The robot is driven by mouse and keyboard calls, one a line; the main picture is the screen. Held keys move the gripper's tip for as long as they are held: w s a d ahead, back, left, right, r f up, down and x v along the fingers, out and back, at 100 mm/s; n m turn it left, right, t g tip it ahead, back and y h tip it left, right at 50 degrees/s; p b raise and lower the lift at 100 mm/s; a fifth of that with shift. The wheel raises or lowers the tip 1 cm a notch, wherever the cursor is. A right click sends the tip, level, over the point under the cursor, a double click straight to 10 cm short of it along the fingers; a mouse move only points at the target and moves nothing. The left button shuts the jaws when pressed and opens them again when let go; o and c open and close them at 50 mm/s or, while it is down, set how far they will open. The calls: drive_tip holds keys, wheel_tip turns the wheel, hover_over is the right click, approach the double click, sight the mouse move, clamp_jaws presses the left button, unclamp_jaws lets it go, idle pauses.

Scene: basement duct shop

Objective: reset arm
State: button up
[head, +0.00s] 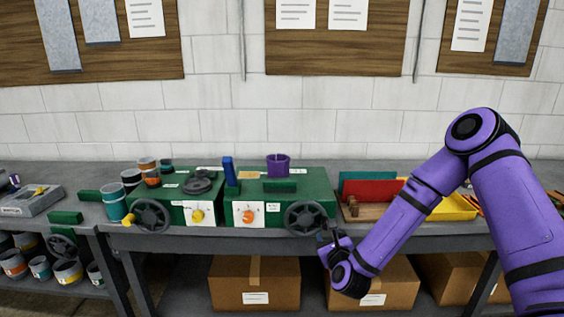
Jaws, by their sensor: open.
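My purple arm comes in from the right in the head view, bent at its elbow. My gripper (327,236) is at its lower end, in front of the bench edge, just right of the right-hand black handwheel (306,218). It is small and dark here, and its jaws look open with nothing seen between them. I cannot tell whether it touches the wheel.
A yellow tray (453,207) lies behind my arm. Paint cans (114,201) crowd the left. Cardboard boxes (254,283) fill the lower shelf. The wall above the bench is clear up to the boards.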

drive_tip(key=s+d+r+n+g, duration=0.3)
drive_tip(key=s+r+n+g, duration=0.15)
drive_tip(key=r+n, duration=0.65)
drive_tip(key=s+d+r+n+g, duration=0.3)
drive_tip(key=s+r+n, duration=0.2)
drive_tip(key=r+n, duration=0.55)
drive_tip(key=s+d+r+n+g, duration=0.1)
drive_tip(key=s+d+r+n, duration=0.1)
drive_tip(key=s, duration=0.7)
drive_tip(key=s+d+r+n+g+h, duration=0.1)
drive_tip(key=s+r, duration=0.4)
drive_tip(key=s, duration=0.5)
drive_tip(key=s+d+r+n+g, duration=0.2)
drive_tip(key=s+d+r+n, duration=0.2)
drive_tip(key=s, duration=0.5)
drive_tip(key=shift+s+d+r+n+h, duration=0.2)
drive_tip(key=shift+s+d+n+h, duration=0.15)
drive_tip(key=shift+d+n, duration=0.45)
drive_tip(key=shift+g, duration=0.25)
